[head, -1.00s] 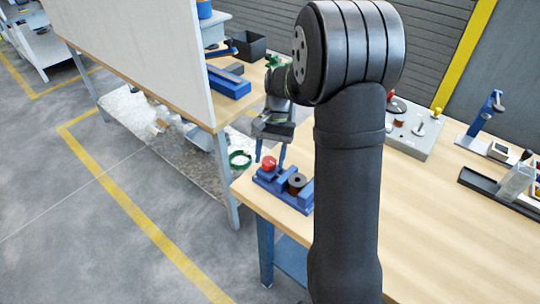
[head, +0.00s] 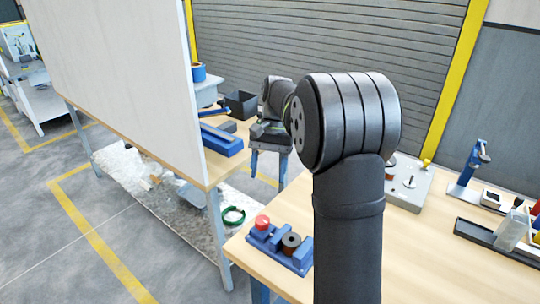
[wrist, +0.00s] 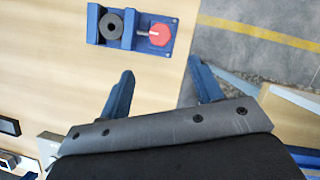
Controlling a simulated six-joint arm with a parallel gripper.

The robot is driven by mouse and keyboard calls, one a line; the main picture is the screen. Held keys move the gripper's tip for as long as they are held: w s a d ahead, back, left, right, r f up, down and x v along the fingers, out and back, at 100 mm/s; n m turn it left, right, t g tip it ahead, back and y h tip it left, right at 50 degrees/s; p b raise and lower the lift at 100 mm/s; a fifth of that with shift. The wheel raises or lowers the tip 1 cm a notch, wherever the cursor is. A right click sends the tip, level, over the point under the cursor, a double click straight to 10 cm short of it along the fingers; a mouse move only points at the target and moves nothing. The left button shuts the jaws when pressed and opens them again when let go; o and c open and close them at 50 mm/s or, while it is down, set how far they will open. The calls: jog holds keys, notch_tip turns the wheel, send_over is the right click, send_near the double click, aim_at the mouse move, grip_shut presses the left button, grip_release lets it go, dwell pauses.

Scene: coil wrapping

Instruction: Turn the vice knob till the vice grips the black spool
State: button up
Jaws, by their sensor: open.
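The blue vice (head: 280,246) sits at the near left corner of the wooden table. Its red knob (head: 262,222) is on the left side in the head view. The black spool (head: 291,241) stands in the vice; whether the jaws touch it I cannot tell. In the wrist view the red knob (wrist: 159,34) with a pale mark and the spool (wrist: 111,26) lie beyond my fingertips, near the top edge. My gripper (wrist: 160,82) is open and empty, with its blue fingers wide apart and clear of the knob. In the head view my gripper (head: 268,168) is raised above and behind the vice.
A grey box with a small lever (head: 410,184) stands further back on the table. A blue stand (head: 472,165) and black tray (head: 490,238) are at right. A white panel (head: 125,75) and second bench stand at left. The table edge runs close beside the vice.

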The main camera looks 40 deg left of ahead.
aim_at(263, 219)
jog(key=shift+v, duration=2.15)
jog(key=x, duration=1.7)
jog(key=shift+f, duration=0.25)
